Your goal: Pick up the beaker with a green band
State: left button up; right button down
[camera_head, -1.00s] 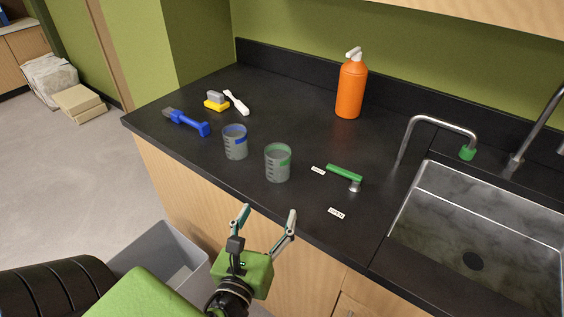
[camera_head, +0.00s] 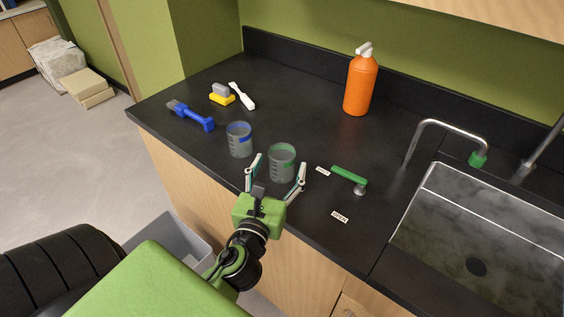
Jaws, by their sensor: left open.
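The beaker with a green band (camera_head: 282,163) stands upright on the black counter, near its front edge. My left gripper (camera_head: 278,168) is open, with one finger to the left of this beaker and the other to its right. The fingers look spread around the beaker's near side; I cannot tell whether they touch it. A beaker with a blue band (camera_head: 239,141) stands upright to the left and a little farther back. My right gripper is not in view.
A green-handled tool (camera_head: 349,176) and small labels lie right of the beaker. A blue-handled tool (camera_head: 193,117), a yellow-and-grey brush (camera_head: 221,95) and a white brush (camera_head: 242,96) lie at left. An orange bottle (camera_head: 360,84) stands behind. The sink (camera_head: 480,235) is at right.

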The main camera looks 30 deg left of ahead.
aim_at(285, 147)
pick_arm(q)
jog(key=shift+w+a, duration=0.25)
jog(key=shift+w, duration=0.15)
jog(key=x, duration=0.1)
jog(key=p+x, duration=0.1)
jog(key=x, duration=0.2)
jog(key=shift+w+a+f, duration=0.1)
jog(key=shift+a+f, duration=0.15)
jog(key=shift+a, duration=0.05)
jog(key=c, duration=1.2)
